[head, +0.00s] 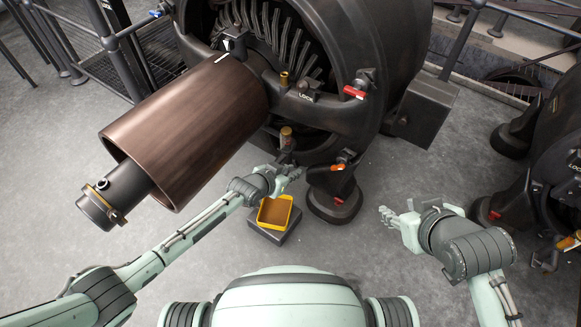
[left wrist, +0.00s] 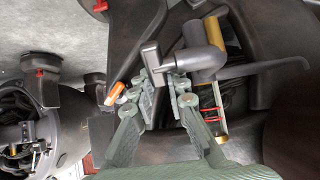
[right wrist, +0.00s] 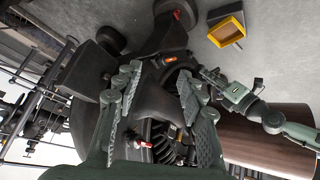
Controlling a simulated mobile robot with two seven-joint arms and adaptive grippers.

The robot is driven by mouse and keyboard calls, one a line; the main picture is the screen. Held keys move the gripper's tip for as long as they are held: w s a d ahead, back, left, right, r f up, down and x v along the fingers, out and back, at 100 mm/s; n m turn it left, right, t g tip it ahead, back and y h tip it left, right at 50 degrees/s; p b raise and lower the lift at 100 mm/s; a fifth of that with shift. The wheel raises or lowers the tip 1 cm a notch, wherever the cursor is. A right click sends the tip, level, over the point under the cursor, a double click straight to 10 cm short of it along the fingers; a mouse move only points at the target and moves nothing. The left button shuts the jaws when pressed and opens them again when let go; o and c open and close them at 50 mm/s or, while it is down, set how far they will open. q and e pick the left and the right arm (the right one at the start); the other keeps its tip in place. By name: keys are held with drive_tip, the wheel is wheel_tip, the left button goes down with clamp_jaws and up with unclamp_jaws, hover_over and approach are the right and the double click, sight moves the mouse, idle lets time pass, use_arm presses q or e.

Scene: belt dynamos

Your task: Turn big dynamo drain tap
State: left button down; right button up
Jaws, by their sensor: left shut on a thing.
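The big dynamo (head: 395,50) is a large dark machine with a brown drum (head: 190,125) on its shaft. In the left wrist view, the drain tap (left wrist: 195,62) is a grey fitting with a short grey bar handle (left wrist: 150,58). My left gripper (left wrist: 163,88) is shut on this handle, its fingers on both sides. In the head view the left gripper (head: 295,172) is low at the dynamo's front and mostly covers the tap. My right gripper (head: 384,215) is open and empty, above the floor to the right; its spread fingers show in the right wrist view (right wrist: 157,85).
A yellow-rimmed tray (head: 290,212) stands on a grey block below the left gripper. An orange-handled lever (head: 338,167) and a red-handled one (head: 355,92) are on the dynamo close by. Another dark machine (head: 535,180) stands at the right. Floor around my right gripper is clear.

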use_arm(q)
drive_tip(key=shift+w+d+r+g+y+p, duration=0.15)
drive_tip(key=shift+w+g+y+p, duration=0.05)
drive_tip(key=shift+g+y+p, duration=0.6)
drive_tip(key=shift+g+p, duration=0.05)
drive_tip(key=shift+g, duration=0.15)
drive_tip(key=shift+w+f+g, duration=0.1)
drive_tip(key=shift+f+g, duration=0.1)
drive_tip(key=shift+g, duration=0.2)
drive_tip(key=shift+d+f+g+y, duration=0.1)
drive_tip(key=shift+f+g+y, duration=0.1)
drive_tip(key=shift+g+y, duration=0.35)
drive_tip(key=shift+f+g+y, duration=0.15)
drive_tip(key=shift+g+y, duration=0.2)
use_arm(e)
drive_tip(key=s+d+f+m+g+h, duration=0.1)
drive_tip(key=s+d+f+g, duration=0.2)
drive_tip(key=s+d+g, duration=0.1)
drive_tip(key=s+d, duration=0.1)
drive_tip(key=s, duration=0.1)
drive_tip(key=shift+s+f+h, duration=0.3)
use_arm(q)
drive_tip(key=shift+g, duration=0.3)
use_arm(e)
drive_tip(key=shift+d+r, duration=0.1)
drive_tip(key=shift+r, duration=0.15)
use_arm(q)
drive_tip(key=c, duration=1.8)
unclamp_jaws()
drive_tip(key=shift+f, duration=0.1)
